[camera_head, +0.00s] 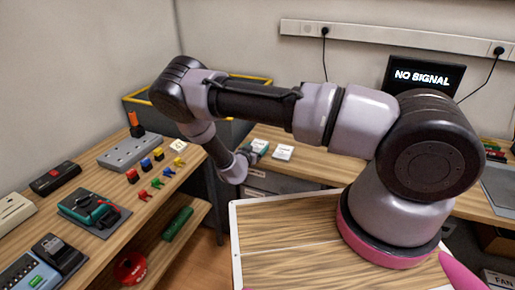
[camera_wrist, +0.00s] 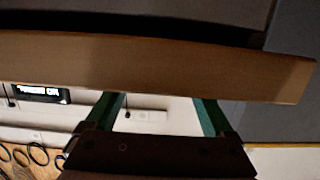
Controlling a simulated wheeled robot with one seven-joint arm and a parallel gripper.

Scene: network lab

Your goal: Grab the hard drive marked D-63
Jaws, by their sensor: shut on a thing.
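My gripper (camera_head: 246,158) is at the near edge of the back bench, beside a white-topped flat block (camera_head: 259,146) that looks like a hard drive. It is shut on this block, though the arm partly hides the hold. A second white-topped block (camera_head: 283,152) lies on the bench just to the right. The labels on both are too small to read, so I cannot tell which is D-63. In the wrist view the two green fingers (camera_wrist: 160,110) stand apart below the wooden bench edge (camera_wrist: 150,68); what is between them is unclear.
A grey bin with a yellow rim (camera_head: 240,78) stands in the corner. A monitor reading NO SIGNAL (camera_head: 422,77) is at the back. My tray-like top is empty.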

